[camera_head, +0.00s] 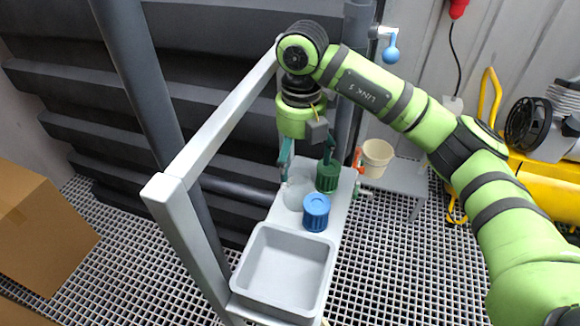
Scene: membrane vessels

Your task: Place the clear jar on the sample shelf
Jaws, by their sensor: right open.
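The clear jar (297,192) is faint and see-through, standing on the light grey bench (338,225) beside a green jar (327,178) and behind a blue jar (316,212). My right gripper (305,167) points down with its fingers spread, above and around the upper part of the clear jar's area. Whether a finger touches the clear jar cannot be told. A grey shelf-like surface (408,180) lies to the right, but I cannot tell if it is the sample shelf. My left gripper is out of view.
An empty grey tray (285,270) takes up the bench's near end. A white frame post and rail (220,130) run along the left. A beige cup (376,157) and an orange-red valve handle (357,160) are close on the right. A cardboard box (45,235) stands far left.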

